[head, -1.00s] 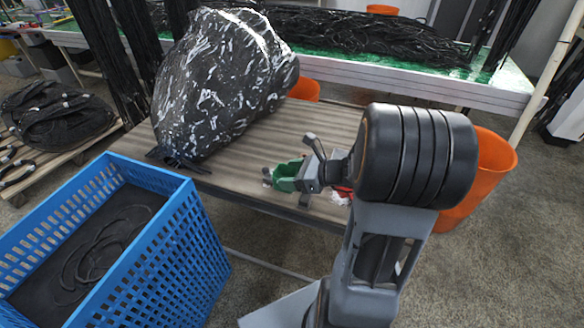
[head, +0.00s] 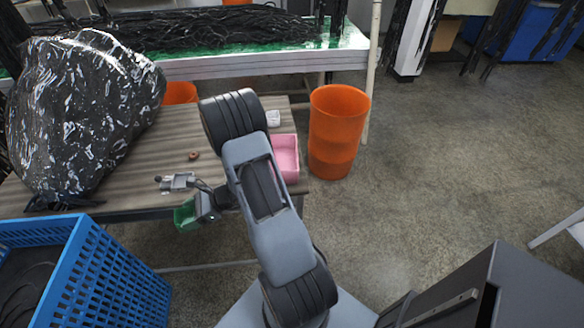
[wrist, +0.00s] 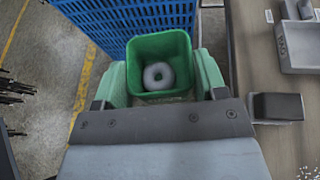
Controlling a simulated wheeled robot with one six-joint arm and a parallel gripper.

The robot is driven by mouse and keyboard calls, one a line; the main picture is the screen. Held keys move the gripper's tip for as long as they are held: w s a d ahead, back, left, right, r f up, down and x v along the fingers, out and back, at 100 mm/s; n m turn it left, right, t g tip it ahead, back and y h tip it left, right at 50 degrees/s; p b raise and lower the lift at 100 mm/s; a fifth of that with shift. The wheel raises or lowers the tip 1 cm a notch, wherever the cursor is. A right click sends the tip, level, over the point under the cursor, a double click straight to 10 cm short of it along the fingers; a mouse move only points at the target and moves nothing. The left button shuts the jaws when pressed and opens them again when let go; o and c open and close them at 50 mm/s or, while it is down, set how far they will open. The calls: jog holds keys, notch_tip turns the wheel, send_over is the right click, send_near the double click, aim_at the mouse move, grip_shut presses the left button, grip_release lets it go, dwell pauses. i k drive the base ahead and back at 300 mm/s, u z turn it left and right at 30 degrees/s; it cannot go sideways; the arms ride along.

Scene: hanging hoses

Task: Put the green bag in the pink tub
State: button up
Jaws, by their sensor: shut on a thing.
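The green bag (head: 186,216) is a box-shaped, open-topped green holder. My gripper (head: 205,208) is shut on it and holds it in front of the table's front edge, off the tabletop. In the wrist view the bag (wrist: 158,50) opens toward the camera with a grey ring (wrist: 158,76) inside, and a finger lies at each side. The pink tub (head: 287,152) stands on the table's right end, to the right of the bag and gripper. My arm hides the tub's left part.
On the table (head: 150,140) are a black plastic-wrapped bundle (head: 70,115), a small metal-grey item (head: 176,182), a brown ring (head: 194,155) and a white item (head: 273,118). A blue crate (head: 100,275) stands front left, an orange bin (head: 338,130) right.

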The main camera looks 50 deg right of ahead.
aim_at(280, 159)
jog(key=u, duration=3.1)
jog(key=k, duration=2.1)
jog(key=z, duration=0.85)
